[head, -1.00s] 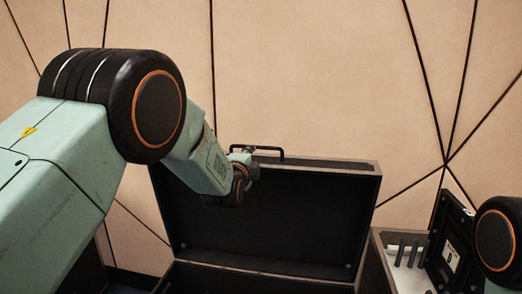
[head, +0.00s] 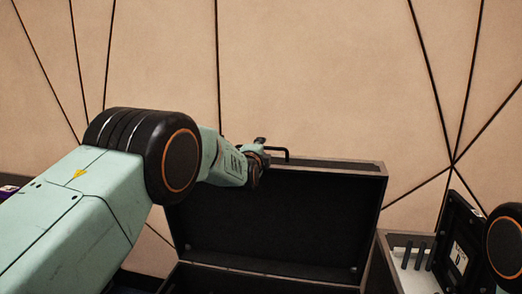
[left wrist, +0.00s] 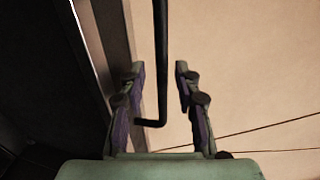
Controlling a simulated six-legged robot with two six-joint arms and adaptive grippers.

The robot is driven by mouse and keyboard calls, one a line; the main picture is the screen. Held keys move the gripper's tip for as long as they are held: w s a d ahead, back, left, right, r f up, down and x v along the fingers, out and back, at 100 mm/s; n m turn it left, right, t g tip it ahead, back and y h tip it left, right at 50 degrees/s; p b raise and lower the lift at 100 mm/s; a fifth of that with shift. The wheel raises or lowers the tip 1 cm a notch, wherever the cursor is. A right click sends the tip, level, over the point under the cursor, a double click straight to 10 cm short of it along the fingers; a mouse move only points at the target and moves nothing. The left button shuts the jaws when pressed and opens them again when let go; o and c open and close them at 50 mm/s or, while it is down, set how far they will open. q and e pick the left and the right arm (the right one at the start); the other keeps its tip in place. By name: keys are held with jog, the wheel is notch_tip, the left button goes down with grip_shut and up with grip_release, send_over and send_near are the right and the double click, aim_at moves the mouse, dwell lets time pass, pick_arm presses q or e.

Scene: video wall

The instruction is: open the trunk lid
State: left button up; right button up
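The trunk lid (head: 285,215) stands raised, its dark inner face toward me. A black bar handle (head: 275,153) sits on its top edge. My left gripper (head: 260,150) is at the left end of that handle. In the left wrist view the handle (left wrist: 160,60) runs between the two fingers of the left gripper (left wrist: 160,85), which are spread apart with gaps on both sides. The fingers do not clasp it. The lid's rim (left wrist: 115,45) is left of the fingers. The trunk's lower part (head: 260,280) shows only at the bottom of the head view. My right gripper is not visible.
A second, smaller case (head: 410,240) with a raised dark lid and several dark upright pieces stands at the right. Part of my right arm is at the right edge. A tan panelled wall (head: 330,80) is behind the trunk.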

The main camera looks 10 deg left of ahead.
pick_arm(q)
jog(key=shift+w+r, duration=0.1)
jog(key=shift+w, duration=0.25)
jog(key=shift+w, duration=0.1)
jog(key=shift+c, duration=0.4)
grip_shut()
